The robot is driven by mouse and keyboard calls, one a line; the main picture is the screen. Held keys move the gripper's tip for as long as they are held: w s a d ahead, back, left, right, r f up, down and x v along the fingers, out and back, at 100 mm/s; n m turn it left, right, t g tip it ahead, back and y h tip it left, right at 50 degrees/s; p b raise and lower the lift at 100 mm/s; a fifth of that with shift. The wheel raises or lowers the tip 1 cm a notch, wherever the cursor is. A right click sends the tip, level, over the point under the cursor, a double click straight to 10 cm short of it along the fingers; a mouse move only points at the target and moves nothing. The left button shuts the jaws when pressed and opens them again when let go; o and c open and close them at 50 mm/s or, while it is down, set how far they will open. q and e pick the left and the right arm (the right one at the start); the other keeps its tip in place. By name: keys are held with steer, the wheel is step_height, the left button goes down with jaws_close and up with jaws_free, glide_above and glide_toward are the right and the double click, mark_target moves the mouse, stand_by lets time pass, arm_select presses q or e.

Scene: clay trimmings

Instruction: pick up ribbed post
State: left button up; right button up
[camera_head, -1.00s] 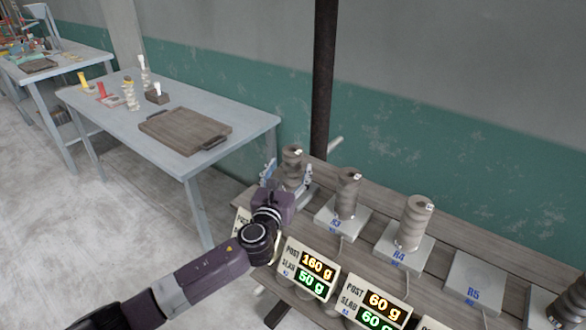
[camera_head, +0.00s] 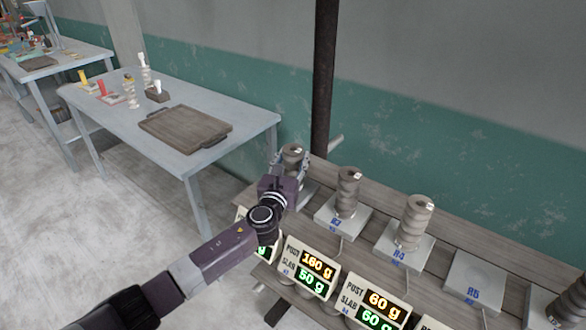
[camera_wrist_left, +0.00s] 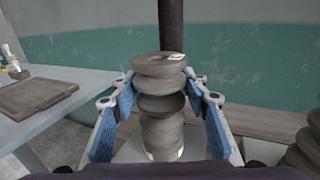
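A grey-brown ribbed post (camera_head: 292,154) stands upright at the left end of the wooden bench, on a pale slab. In the left wrist view the same post (camera_wrist_left: 160,125) is in the middle, with a white tag on its top. My left gripper (camera_head: 290,163) is around its upper part. Its blue-padded fingers (camera_wrist_left: 161,88) are on either side of it, with narrow gaps at the tips and wider ones lower down. The post's lower part is partly hidden by the gripper in the head view. My right gripper is not in view.
Similar posts stand to the right on slabs R3 (camera_head: 347,192) and R4 (camera_head: 415,222); slab R5 (camera_head: 475,279) is bare. Display panels (camera_head: 311,267) line the front edge. A dark pole (camera_head: 323,90) rises behind. A table with a tray (camera_head: 185,130) is at left.

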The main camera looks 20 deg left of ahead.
arm_select(q)
steer(key=c, duration=0.7)
jaws_close()
steer(key=shift+r, duration=0.15)
